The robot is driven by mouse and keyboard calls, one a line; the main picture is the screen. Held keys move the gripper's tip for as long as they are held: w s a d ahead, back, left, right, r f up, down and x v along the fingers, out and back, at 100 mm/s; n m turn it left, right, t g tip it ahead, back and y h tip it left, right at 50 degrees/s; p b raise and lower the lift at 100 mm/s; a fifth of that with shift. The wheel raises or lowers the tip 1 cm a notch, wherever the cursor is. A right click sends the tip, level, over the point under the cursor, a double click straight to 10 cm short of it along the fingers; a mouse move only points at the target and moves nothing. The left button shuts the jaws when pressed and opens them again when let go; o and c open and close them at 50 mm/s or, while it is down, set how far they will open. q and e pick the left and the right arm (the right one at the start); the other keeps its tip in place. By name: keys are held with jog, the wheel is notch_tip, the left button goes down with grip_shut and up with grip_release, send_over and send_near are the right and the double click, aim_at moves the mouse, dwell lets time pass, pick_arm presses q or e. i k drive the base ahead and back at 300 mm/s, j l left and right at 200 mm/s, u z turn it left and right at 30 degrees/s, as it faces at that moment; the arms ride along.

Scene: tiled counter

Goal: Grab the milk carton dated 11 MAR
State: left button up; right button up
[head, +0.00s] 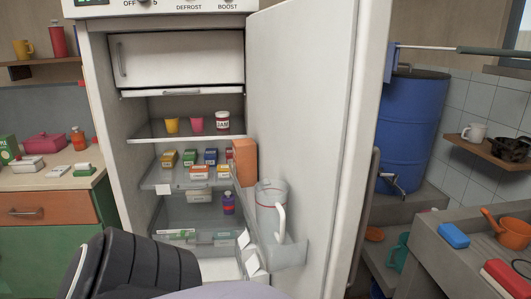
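The fridge (110,150) stands open, its white door (305,120) swung out to the right. Two small white shapes, perhaps carton tops, show low by the door's inner side, one above (243,240) the other (252,264). Small coloured boxes (190,158) stand on a middle shelf. No date is readable, so I cannot tell which thing is the 11 MAR milk carton. I see neither gripper clearly.
A dark ribbed shape (130,265) covers the bottom left, in front of the fridge. A blue piece with a grey rod (430,49) meets the door's outer edge. A blue barrel (410,125) stands behind the door. Counters (50,180) flank the fridge.

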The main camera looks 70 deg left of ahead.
aim_at(247, 246)
jog(key=u, duration=2.65)
jog(key=j+z, duration=0.15)
jog(key=z, duration=0.6)
jog(key=j+z, duration=0.3)
jog(key=k+j+z, duration=0.1)
jog(key=j+z, duration=0.2)
jog(key=k+j+z, duration=0.15)
jog(key=j, duration=0.25)
jog(key=k+j+z, duration=0.1)
jog(key=j, duration=0.3)
jog(key=k+j, duration=0.1)
jog(key=j, duration=0.2)
jog(key=k+j, duration=0.15)
jog(key=j, duration=0.2)
jog(key=k+j+z, duration=0.1)
jog(key=j, duration=0.2)
jog(key=k+j, duration=0.15)
jog(key=j, duration=0.15)
